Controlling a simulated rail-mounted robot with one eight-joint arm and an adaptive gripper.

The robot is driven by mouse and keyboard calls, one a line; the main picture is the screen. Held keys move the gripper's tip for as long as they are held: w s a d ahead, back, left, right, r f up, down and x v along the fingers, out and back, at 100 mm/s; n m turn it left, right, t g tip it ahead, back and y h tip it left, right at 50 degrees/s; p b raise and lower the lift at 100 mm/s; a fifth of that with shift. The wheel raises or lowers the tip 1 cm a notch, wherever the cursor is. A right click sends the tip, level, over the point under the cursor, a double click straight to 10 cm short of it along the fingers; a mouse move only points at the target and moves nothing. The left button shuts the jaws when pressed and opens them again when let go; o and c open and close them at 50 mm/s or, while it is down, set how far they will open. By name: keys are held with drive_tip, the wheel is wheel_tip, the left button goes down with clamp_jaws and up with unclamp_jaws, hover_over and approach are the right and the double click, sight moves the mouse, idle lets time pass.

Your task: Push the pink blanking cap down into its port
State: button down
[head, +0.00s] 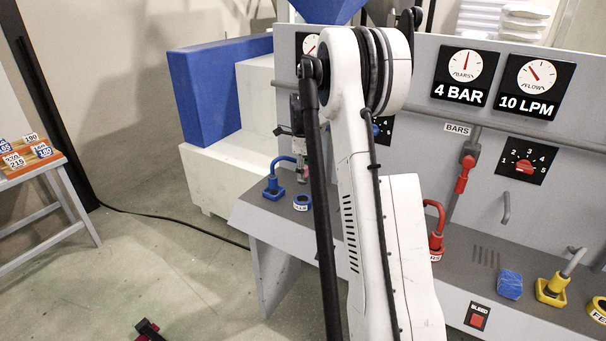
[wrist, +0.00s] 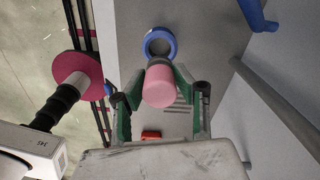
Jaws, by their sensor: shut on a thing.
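The pink blanking cap (wrist: 161,88) is a short pink cylinder with a darker grey end, seen in the wrist view. My gripper (wrist: 160,78) is shut on it, with a green finger on each side. A blue ring-shaped port (wrist: 160,43) shows just beyond the cap's dark end. The cap overlaps the ring's near edge in this view, and I cannot tell whether they touch. In the head view a blue ring port (head: 302,203) sits on the grey bench ledge, left of my arm. My arm hides much of the area around the gripper there.
A blue hose fitting (head: 273,188) stands left of the ring. A red hose fitting (head: 436,240), a blue block (head: 509,284) and a yellow fitting (head: 551,290) are to the right. A grey rail (head: 450,130) crosses the upright panel. A dark red disc (wrist: 76,80) is at left in the wrist view.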

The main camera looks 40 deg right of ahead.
drive_tip(key=shift+f+b, duration=1.85)
drive_tip(key=shift+f, duration=1.05)
drive_tip(key=shift+b, duration=0.5)
drive_tip(key=shift+f+b, duration=1.15)
drive_tip(key=shift+f, duration=0.5)
drive_tip(key=c, duration=1.3)
unclamp_jaws()
drive_tip(key=shift+o, duration=0.2)
drive_tip(key=shift+r, duration=0.15)
wheel_tip(320, 180, up, 12)
drive_tip(key=shift+f, duration=0.1)
drive_tip(key=shift+a, duration=0.1)
